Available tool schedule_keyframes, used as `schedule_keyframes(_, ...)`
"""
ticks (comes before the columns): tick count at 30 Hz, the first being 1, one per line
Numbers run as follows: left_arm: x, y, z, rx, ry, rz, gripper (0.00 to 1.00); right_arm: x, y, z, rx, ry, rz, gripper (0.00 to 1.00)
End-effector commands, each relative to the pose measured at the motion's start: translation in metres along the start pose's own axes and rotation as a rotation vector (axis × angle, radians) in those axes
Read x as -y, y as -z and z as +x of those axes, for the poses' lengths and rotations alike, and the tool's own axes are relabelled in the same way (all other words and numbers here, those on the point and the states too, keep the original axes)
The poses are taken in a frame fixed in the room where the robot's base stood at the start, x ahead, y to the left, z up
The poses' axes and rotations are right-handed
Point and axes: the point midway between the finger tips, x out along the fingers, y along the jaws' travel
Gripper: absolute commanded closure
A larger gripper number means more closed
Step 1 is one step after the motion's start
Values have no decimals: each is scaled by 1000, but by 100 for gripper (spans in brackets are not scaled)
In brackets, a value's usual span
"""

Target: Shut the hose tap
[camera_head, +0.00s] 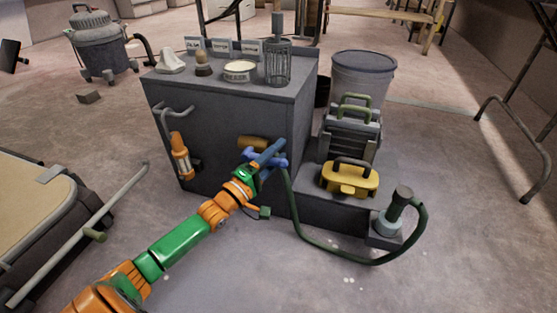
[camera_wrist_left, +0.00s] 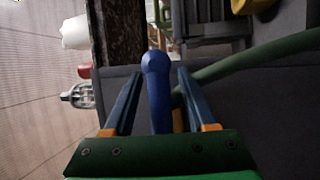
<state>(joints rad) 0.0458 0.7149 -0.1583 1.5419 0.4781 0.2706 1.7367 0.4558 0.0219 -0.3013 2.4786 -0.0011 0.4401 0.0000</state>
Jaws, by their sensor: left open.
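The hose tap shows on the front of the dark cabinet, with a brass body (camera_head: 251,142) and a blue handle (camera_head: 280,161). My left gripper (camera_head: 272,153) is at the tap and partly covers it. In the left wrist view, the blue handle (camera_wrist_left: 156,85) with its rounded end stands between the two spread fingers of my left gripper (camera_wrist_left: 158,76). Gaps show on both sides of the handle, so the fingers look apart from it. A green hose (camera_head: 298,205) runs down from the tap area. My right gripper is not in view.
The dark cabinet (camera_head: 222,117) carries several small items and a wire cage (camera_head: 278,63). An orange tool (camera_head: 181,157) hangs on its front left.

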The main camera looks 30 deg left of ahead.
Motion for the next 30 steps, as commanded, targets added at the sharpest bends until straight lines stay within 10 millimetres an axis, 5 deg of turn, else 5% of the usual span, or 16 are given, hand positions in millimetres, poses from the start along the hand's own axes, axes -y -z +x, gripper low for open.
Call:
schedule_keyframes(8, 0, 0, 6, 0, 2, 1, 43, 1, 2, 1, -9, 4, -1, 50)
schedule_keyframes(15, 0, 0, 5, 0, 2, 1, 100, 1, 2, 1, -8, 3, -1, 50)
schedule_keyframes(30, 0, 0, 5, -1, 2, 2, 100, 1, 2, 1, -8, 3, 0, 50)
